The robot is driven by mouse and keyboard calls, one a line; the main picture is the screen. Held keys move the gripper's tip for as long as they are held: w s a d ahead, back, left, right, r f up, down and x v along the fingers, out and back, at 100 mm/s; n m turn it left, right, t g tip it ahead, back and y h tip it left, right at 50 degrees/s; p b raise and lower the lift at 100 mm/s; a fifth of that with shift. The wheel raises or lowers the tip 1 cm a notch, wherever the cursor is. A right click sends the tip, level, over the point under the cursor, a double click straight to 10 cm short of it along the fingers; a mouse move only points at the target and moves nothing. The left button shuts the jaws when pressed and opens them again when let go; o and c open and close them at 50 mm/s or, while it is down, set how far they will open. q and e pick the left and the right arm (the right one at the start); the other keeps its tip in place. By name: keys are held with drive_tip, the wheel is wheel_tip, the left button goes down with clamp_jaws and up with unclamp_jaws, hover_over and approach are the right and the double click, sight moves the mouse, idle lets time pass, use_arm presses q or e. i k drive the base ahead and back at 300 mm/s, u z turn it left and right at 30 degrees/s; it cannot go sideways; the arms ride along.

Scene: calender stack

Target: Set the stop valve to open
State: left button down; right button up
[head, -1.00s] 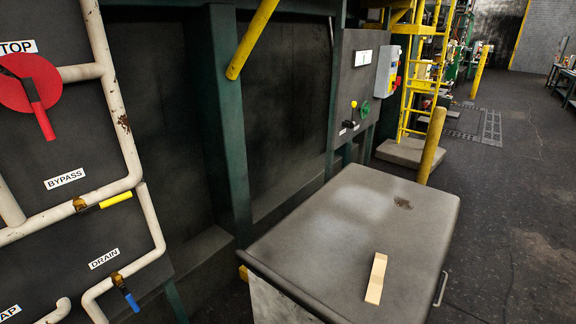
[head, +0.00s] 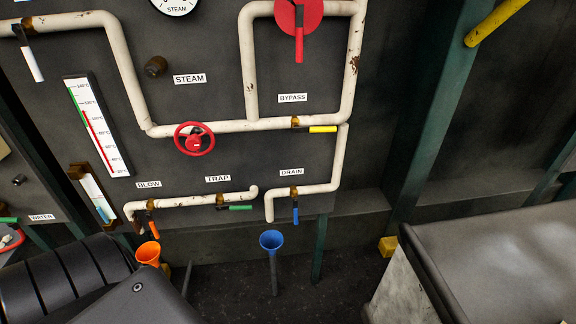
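The stop valve is the red disc (head: 286,14) at the top edge of the head view, cut off by that edge. Its red lever (head: 299,48) points straight down, across the level white pipe (head: 262,9) behind it. The STOP label is out of view now. Neither of my grippers shows in the head view.
Below are a red handwheel (head: 193,147), a yellow bypass lever (head: 322,129), a green trap lever (head: 238,207) and a blue drain lever (head: 295,214). An orange funnel (head: 148,254) and a blue funnel (head: 271,240) stand under the pipes. A grey-topped cabinet (head: 500,260) is at right.

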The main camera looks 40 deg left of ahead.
sight(302, 26)
drive_tip(key=u, duration=0.65)
drive_tip(key=k, duration=0.5)
drive_tip(key=u, duration=1.85)
drive_tip(key=i, duration=1.05)
drive_tip(key=z, duration=2.15)
